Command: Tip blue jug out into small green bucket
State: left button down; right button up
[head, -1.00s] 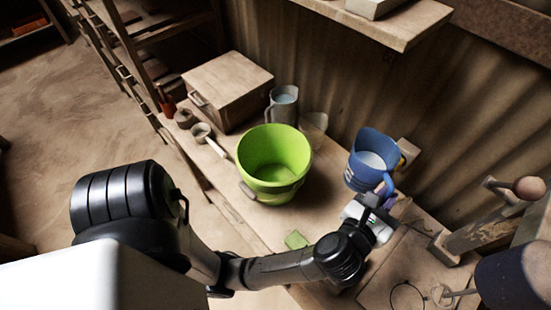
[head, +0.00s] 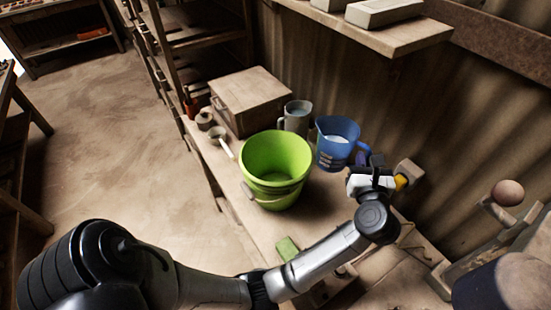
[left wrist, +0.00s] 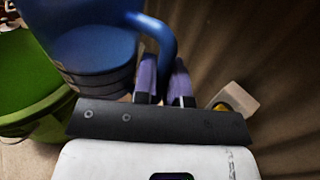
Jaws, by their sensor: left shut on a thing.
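The blue jug (head: 335,143) is upright, with pale contents showing inside its mouth. My left gripper (head: 364,160) is shut on the jug's handle, at the jug's right side in the head view. In the left wrist view the jug (left wrist: 95,55) fills the upper left, and the gripper's fingers (left wrist: 163,82) are at its handle. The green bucket (head: 275,168) stands upright on the bench, just left of the jug, and looks empty inside. It also shows at the left edge of the left wrist view (left wrist: 30,95). My right gripper is not in view.
A grey jug (head: 297,117) stands behind the bucket, near a wooden box (head: 250,100). A ladle (head: 219,138) lies left of the bucket. A green block (head: 287,248) lies in front. A shelf (head: 390,35) overhangs at the back.

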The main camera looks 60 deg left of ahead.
pick_arm(q)
jog(key=w+a+f+n+g+y+b, duration=0.2)
jog(key=w+a+n+g, duration=0.5)
jog(key=g, duration=0.4)
jog(key=shift+a+f+n+g+y+b, duration=0.15)
jog(key=shift+f+n+g+y+b, duration=0.25)
jog(key=shift+n+y+b, duration=0.15)
jog(key=shift+w, duration=0.1)
